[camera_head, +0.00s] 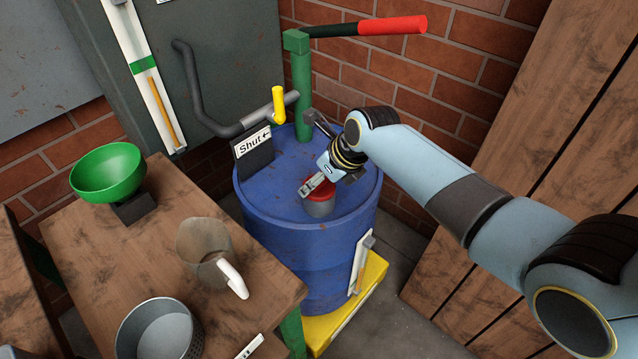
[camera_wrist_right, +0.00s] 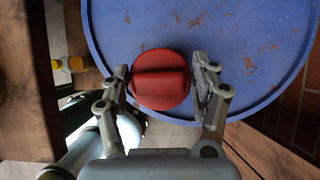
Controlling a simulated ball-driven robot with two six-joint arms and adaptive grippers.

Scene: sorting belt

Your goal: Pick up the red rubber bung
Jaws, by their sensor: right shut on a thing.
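The red rubber bung (camera_head: 325,190) sits at the grey neck (camera_head: 320,208) on top of the blue drum (camera_head: 300,225). In the right wrist view the bung (camera_wrist_right: 160,80) is a round red disc with a raised bar across it. My right gripper (camera_head: 319,186) comes down over it from above. In the right wrist view my right gripper (camera_wrist_right: 162,75) has one finger on each side of the bung and is shut on it. Whether the bung is clear of the neck cannot be told. My left gripper is not in view.
A green hand pump (camera_head: 301,90) with a red handle and a pipe with a yellow lever (camera_head: 279,105) stand behind. A "Shut" sign (camera_head: 254,145) is on the drum's left.

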